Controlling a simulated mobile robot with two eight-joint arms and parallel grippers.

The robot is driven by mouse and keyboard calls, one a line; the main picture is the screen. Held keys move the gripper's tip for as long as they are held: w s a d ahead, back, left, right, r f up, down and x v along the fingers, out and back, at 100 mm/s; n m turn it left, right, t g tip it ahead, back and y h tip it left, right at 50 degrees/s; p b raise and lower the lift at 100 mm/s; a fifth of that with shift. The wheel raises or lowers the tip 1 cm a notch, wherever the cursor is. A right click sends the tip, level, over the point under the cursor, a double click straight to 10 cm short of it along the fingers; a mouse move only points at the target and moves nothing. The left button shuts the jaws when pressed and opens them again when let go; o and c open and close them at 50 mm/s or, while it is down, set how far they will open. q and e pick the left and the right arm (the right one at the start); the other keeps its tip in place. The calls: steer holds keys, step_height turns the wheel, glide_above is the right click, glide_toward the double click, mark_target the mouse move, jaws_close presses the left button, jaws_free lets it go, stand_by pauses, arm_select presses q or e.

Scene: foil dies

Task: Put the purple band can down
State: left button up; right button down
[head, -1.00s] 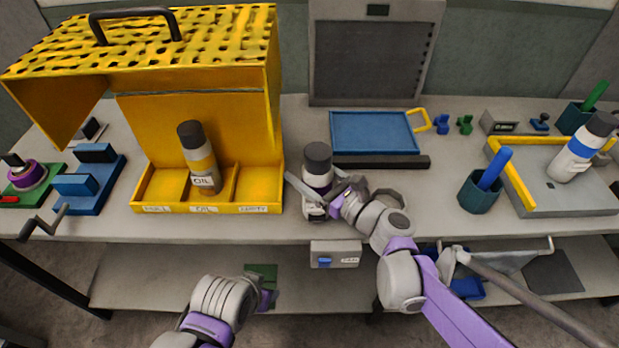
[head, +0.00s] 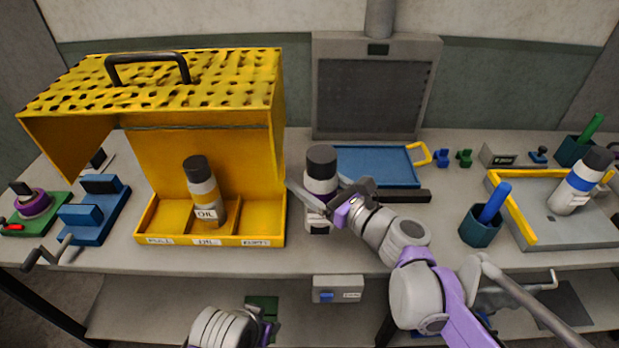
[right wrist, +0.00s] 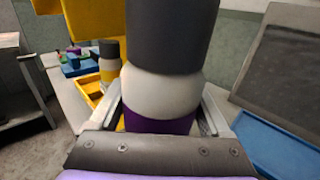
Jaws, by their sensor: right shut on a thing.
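The purple band can (head: 320,164) is white with a dark grey cap and a purple band, upright at the table's front, just right of the yellow box. It fills the middle of the right wrist view (right wrist: 160,90). My right gripper (head: 318,196) is shut on it, with fingers on both sides. I cannot tell whether the can's bottom touches the table. My left arm shows at the bottom of the head view, but its fingers cannot be made out.
The yellow box (head: 210,240) has three labelled compartments; an oil can (head: 203,188) stands in the middle one. A blue tray (head: 375,165) lies behind my right gripper. A teal cup (head: 480,228) and a grey tray holding a blue-band can (head: 580,182) stand at right.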

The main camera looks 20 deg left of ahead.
mark_target(309, 210)
steer(key=shift+r, duration=0.15)
step_height(309, 210, down, 6)
steer(key=shift+f+p, duration=0.1)
steer(key=shift+p, duration=0.75)
arm_select(q)
steer(key=shift+s+d+r, duration=0.25)
steer(key=shift+d+r, duration=0.2)
steer(key=shift+r, duration=0.25)
arm_select(e)
steer(key=shift+f, duration=1.9)
